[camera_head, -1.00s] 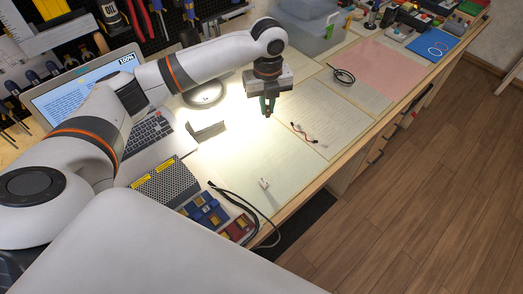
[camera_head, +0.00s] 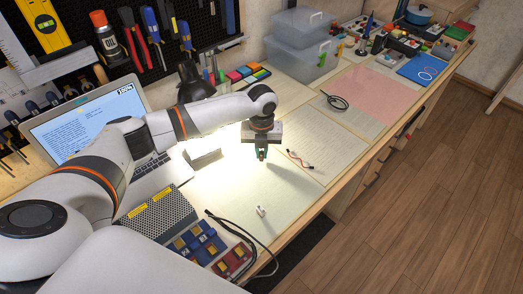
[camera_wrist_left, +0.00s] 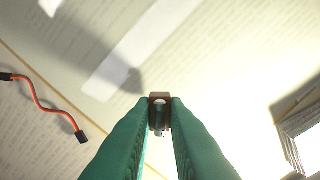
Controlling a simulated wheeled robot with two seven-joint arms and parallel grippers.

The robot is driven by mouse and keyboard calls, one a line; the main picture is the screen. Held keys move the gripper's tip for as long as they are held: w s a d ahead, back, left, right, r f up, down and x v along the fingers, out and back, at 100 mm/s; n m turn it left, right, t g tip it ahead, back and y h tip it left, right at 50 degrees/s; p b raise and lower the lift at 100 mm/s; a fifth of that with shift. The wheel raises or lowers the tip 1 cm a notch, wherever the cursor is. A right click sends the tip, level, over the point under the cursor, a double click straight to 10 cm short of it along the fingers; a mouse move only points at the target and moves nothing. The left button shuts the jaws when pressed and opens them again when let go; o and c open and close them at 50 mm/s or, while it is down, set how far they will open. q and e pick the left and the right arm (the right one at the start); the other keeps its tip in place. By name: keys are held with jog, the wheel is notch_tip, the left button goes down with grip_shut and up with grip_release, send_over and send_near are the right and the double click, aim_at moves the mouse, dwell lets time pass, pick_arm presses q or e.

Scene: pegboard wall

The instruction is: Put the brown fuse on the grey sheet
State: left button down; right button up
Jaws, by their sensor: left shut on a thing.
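The brown fuse (camera_wrist_left: 160,97) is a small brown piece between the green fingertips of my left gripper (camera_wrist_left: 158,115) in the left wrist view. In the head view my left gripper (camera_head: 261,157) points down over the lit worktop, with the fuse too small to make out. Pale lined sheets cover the bench; the lit one (camera_head: 240,190) lies under and in front of the gripper, and another (camera_head: 325,145) lies to its right. Which one is the grey sheet I cannot tell under the glare. The gripper appears to be above the surface. My right gripper is out of view.
A red and black wire (camera_head: 298,160) lies right of the gripper. A small white piece (camera_head: 261,210) and a metal block (camera_head: 205,160) are nearby. A pink sheet (camera_head: 375,95) and a black cable (camera_head: 336,102) lie farther right. A laptop (camera_head: 90,130) stands left.

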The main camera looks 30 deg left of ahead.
aim_at(262, 152)
pick_arm(q)
jog(key=shift+f, duration=0.15)
jog(key=shift+f, duration=0.1)
jog(key=c, duration=1.4)
grip_release()
jog(key=shift+c, duration=0.2)
notch_tip(262, 152, up, 12)
jog(key=shift+r, duration=0.2)
